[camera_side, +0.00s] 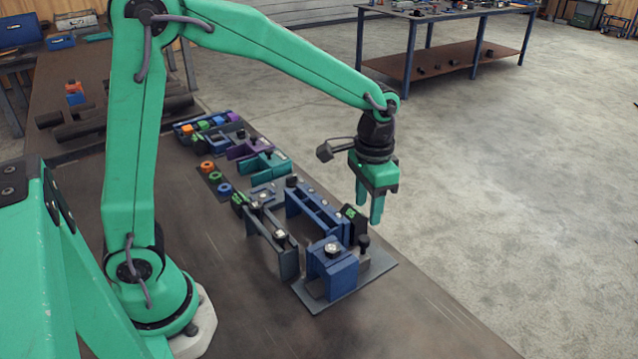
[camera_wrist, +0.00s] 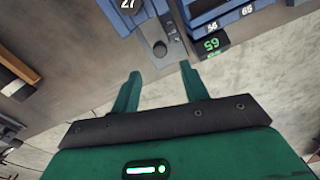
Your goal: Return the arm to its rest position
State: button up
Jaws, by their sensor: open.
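My gripper (camera_side: 377,205) hangs from the raised green arm, above the right part of the work table (camera_side: 440,325). Its jaws point down and are empty. In the wrist view the two green fingers (camera_wrist: 160,92) stand apart with nothing between them. A blue block-like fixture (camera_side: 333,268) with a bolt on top sits on a grey plate (camera_side: 378,272), below and left of the gripper. A dark knob (camera_side: 364,243) stands on the same plate, just below the fingertips and apart from them.
A long blue fixture (camera_side: 318,214) and a black block with green digits (camera_side: 355,222) stand close by the gripper. Several coloured rings (camera_side: 215,178), clamps and a parts tray (camera_side: 208,122) lie farther back. Open floor (camera_side: 500,190) lies to the right. Another bench (camera_side: 440,60) stands behind.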

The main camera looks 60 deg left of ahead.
jog(key=s+a+r+n+t, duration=0.1)
jog(key=s+a+r, duration=0.3)
jog(key=s, duration=0.4)
jog(key=s+a+r+n+t, duration=0.2)
jog(key=s+a+r+t, duration=0.2)
jog(key=s, duration=0.5)
jog(key=shift+s+r+t, duration=0.15)
jog(key=shift+r+t, duration=0.15)
jog(key=shift+r, duration=0.4)
